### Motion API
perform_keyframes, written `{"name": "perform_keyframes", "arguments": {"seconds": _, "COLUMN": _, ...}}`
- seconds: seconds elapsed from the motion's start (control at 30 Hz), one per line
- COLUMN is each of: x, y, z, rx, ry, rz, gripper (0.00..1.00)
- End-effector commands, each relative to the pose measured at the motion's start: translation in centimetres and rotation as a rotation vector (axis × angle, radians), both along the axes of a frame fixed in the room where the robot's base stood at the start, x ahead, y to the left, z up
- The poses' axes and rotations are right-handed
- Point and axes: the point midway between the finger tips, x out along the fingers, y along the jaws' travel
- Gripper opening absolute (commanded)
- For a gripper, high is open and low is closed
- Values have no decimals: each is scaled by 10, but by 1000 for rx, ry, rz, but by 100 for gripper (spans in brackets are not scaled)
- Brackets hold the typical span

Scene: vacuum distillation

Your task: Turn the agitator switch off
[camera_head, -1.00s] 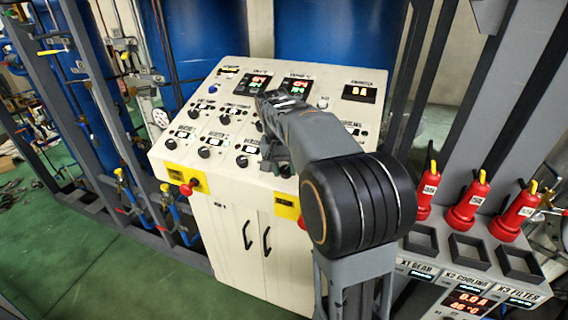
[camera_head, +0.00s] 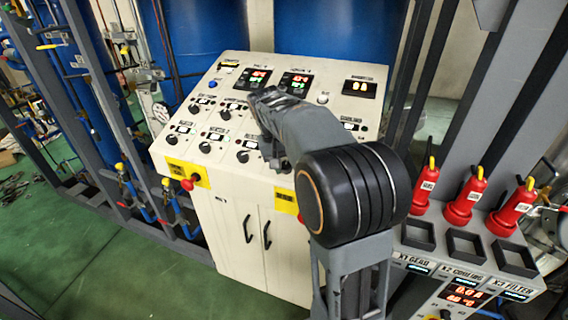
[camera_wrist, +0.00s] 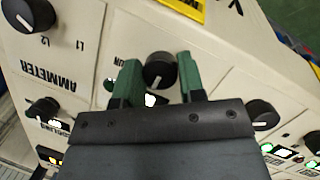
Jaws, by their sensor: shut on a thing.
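The cream control panel (camera_head: 232,108) carries rows of black rotary knobs with small labels. In the wrist view, a black knob (camera_wrist: 159,71) with a white pointer line sits between the green fingertips of my gripper (camera_wrist: 159,78). The fingers are shut on this knob, one on each side. Its label is upside down and partly covered by my gripper, so I cannot read it fully or confirm that it is the agitator switch. In the head view, my arm reaches over the panel and hides most of my gripper and the knob.
An ammeter knob (camera_wrist: 29,14) and other black knobs (camera_wrist: 262,114) lie around my gripper. A red emergency button (camera_head: 187,184) sits at the panel's front left. Red bottles (camera_head: 465,196) stand in holders at the right. Blue tanks stand behind the panel.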

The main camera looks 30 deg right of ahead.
Motion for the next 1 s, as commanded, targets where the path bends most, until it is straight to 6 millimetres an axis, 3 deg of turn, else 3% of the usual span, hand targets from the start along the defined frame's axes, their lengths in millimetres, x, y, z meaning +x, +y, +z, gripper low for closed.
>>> {"name": "perform_keyframes", "arguments": {"seconds": 0.1, "x": 0, "y": -1, "z": 0, "rx": -1, "ry": -1, "rz": -1, "gripper": 13}}
{"name": "perform_keyframes", "arguments": {"seconds": 0.13, "x": 0, "y": -1, "z": 0, "rx": -1, "ry": -1, "rz": -1, "gripper": 39}}
{"name": "perform_keyframes", "arguments": {"seconds": 0.37, "x": 0, "y": 0, "z": 0, "rx": 0, "ry": -1, "rz": -1, "gripper": 61}}
{"name": "perform_keyframes", "arguments": {"seconds": 0.7, "x": 1, "y": 1, "z": 6, "rx": -1, "ry": -2, "rz": 0, "gripper": 61}}
{"name": "perform_keyframes", "arguments": {"seconds": 0.87, "x": 3, "y": 7, "z": 29, "rx": 0, "ry": -5, "rz": 0, "gripper": 61}}
{"name": "perform_keyframes", "arguments": {"seconds": 1.0, "x": 6, "y": 14, "z": 58, "rx": 0, "ry": -5, "rz": 0, "gripper": 61}}
